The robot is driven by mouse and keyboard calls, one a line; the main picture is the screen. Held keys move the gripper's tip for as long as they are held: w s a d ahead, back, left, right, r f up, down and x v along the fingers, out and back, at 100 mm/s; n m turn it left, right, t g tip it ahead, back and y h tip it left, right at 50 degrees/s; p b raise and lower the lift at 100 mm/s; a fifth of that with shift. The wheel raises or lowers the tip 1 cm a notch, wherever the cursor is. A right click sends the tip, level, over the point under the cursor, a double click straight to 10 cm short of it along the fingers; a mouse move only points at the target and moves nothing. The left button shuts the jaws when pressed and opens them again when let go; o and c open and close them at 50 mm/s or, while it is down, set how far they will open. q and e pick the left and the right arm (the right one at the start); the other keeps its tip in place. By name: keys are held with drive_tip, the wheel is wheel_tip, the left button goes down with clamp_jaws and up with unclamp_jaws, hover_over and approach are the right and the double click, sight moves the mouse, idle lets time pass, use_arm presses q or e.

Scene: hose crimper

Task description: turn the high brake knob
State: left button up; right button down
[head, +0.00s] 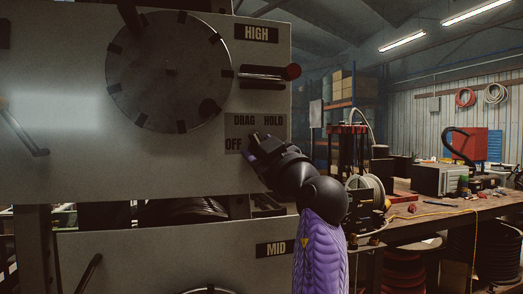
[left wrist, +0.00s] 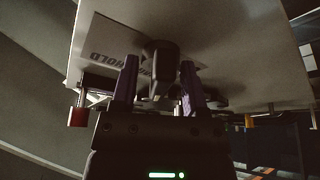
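The HIGH panel (head: 70,120) is a large pale plate with a round notched dial and a HIGH label (head: 256,34). Below it is a small OFF, DRAG, HOLD label plate (head: 273,121). My left gripper (head: 255,147) is at this plate in the head view and hides most of the knob there. In the left wrist view the dark knob (left wrist: 159,66) stands between the two purple fingers of the left gripper (left wrist: 158,84). The fingers are apart, one on each side of it. I cannot tell whether they touch it. My right gripper is not in view.
A red-tipped lever (head: 291,72) sticks out right of the dial, above my gripper. The MID panel (head: 150,255) is below. A workbench (head: 440,217) with spools and a box-shaped unit (head: 438,179) stands at the right.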

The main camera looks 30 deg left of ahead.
use_arm(q)
drive_tip(key=b+v, duration=0.2)
drive_tip(key=v, duration=0.8)
drive_tip(key=shift+w+f, duration=0.1)
